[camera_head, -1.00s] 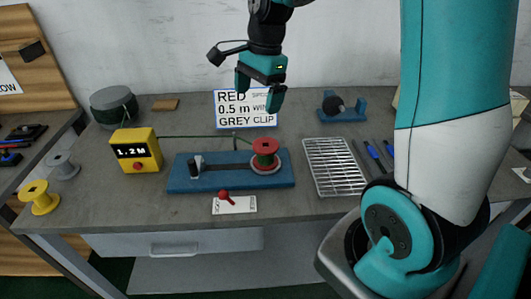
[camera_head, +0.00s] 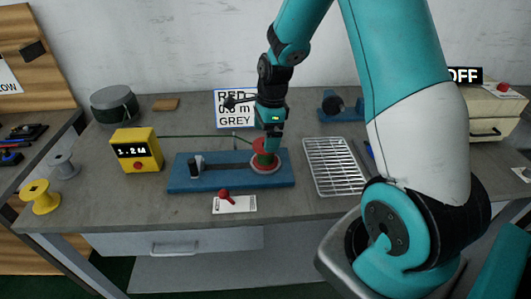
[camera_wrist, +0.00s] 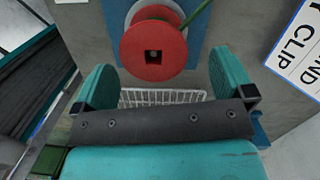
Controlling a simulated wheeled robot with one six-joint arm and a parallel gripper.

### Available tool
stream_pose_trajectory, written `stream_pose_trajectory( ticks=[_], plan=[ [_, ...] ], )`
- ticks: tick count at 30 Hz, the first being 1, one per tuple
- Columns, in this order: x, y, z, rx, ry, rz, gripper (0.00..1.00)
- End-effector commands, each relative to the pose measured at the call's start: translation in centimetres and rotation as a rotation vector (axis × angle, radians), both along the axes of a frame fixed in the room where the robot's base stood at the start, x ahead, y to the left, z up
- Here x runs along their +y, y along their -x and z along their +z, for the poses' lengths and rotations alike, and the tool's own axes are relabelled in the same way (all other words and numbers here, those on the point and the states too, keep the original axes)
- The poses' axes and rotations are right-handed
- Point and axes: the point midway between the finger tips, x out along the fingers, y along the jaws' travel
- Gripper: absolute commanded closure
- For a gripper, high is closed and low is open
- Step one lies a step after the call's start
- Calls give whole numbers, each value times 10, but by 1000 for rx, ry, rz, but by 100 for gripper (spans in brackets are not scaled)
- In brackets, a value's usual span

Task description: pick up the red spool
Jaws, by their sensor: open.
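The red spool (camera_head: 261,146) stands upright at the right end of a blue base plate (camera_head: 225,180), on a pale disc, with green wire wound on it. In the wrist view the spool (camera_wrist: 153,65) shows from above, with a square hole in its top flange. My gripper (camera_head: 271,145) is at the spool in the head view, partly covering it. In the wrist view my gripper (camera_wrist: 165,85) is open, and the spool lies beyond the fingertips, toward the top of the picture. Nothing is between the fingers.
A green wire runs from the spool toward a yellow counter box (camera_head: 137,150). A wire rack (camera_head: 335,166) lies right of the plate. A sign (camera_head: 228,108) stands behind. A red-knobbed lever (camera_head: 225,196) is in front. Yellow and grey spools (camera_head: 40,198) sit at left.

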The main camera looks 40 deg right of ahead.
Motion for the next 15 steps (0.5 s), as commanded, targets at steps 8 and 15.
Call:
stream_pose_trajectory(
  ticks=[8,15],
  plan=[
    [5,7,-39,4,-2,2,0],
    [6,6,-50,0,0,1,0]
  ],
)
